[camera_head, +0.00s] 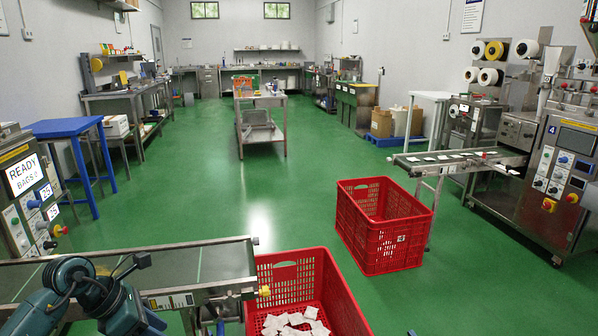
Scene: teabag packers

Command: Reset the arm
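My teal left arm (120,308) shows at the bottom left, in front of the near conveyor. I cannot make out its gripper. My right gripper is out of view. A red crate (340,290) at the bottom centre holds several white teabag packets (296,322); its lower part is cut off by the picture edge. A second red crate (385,247) stands on the green floor to the right and behind it, and no packets show in it.
The near conveyor (215,262) ends beside the front crate. A machine panel (32,185) reading "READY" stands at the left. A packing machine (565,165) with a conveyor carrying packets (455,157) stands at the right. The floor (280,200) behind the crates is clear up to a metal cart (260,132).

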